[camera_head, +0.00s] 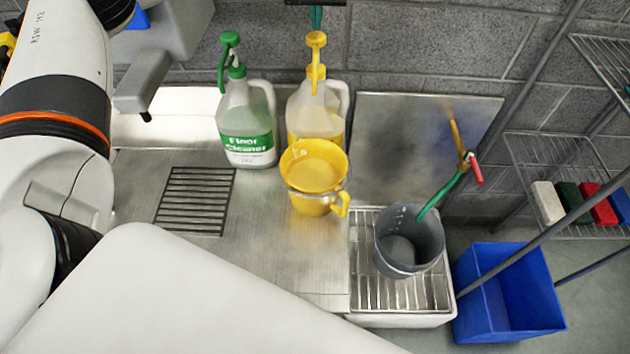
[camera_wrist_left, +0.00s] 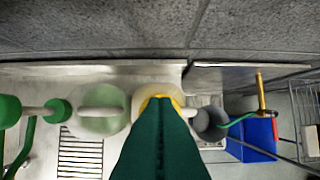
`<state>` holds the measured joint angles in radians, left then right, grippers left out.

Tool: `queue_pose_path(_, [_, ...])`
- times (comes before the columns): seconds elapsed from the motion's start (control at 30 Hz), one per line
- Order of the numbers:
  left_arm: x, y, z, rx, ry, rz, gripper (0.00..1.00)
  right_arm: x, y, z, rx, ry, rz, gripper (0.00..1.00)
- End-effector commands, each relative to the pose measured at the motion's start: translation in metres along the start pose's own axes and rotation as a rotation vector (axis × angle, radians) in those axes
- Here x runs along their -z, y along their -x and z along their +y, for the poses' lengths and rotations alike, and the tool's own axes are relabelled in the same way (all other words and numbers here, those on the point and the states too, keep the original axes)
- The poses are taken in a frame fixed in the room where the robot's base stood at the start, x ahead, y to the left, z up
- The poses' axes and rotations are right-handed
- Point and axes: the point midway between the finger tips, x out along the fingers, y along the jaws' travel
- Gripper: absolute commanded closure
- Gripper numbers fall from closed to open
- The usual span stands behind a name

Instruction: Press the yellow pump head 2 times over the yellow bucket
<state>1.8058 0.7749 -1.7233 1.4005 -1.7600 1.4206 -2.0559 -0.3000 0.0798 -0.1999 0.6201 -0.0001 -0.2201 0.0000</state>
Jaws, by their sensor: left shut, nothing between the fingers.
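The yellow pump head (camera_head: 316,40) stands upright on a jug with a yellow lower part (camera_head: 318,120), at the back of the steel counter. The yellow bucket (camera_head: 313,172) stands directly in front of that jug, below the pump's spout side. My left gripper (camera_head: 316,20) is shut and empty, its green fingers pointing down just above the pump head; I cannot tell whether they touch it. In the left wrist view the shut fingers (camera_wrist_left: 160,108) cover most of the pump, with a bit of yellow showing at their tips. My right gripper is not in view.
A floor cleaner jug with a green pump (camera_head: 248,125) stands close left of the yellow one. A grey bucket (camera_head: 408,240) with a green hose sits on the rack at right. A blue bin (camera_head: 508,295) and wire shelves lie further right. A wall stands behind.

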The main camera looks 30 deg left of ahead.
Motion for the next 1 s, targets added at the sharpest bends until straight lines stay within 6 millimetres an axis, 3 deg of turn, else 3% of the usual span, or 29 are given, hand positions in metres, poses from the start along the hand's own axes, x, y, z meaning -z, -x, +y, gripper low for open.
queue_pose_path(0.5, [-0.019,0.045,0.000,0.000,0.000,0.000,1.00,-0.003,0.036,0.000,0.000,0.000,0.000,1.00])
queue_pose_path(1.0, [-0.019,0.044,0.000,0.000,0.000,0.000,1.00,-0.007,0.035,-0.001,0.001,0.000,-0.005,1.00])
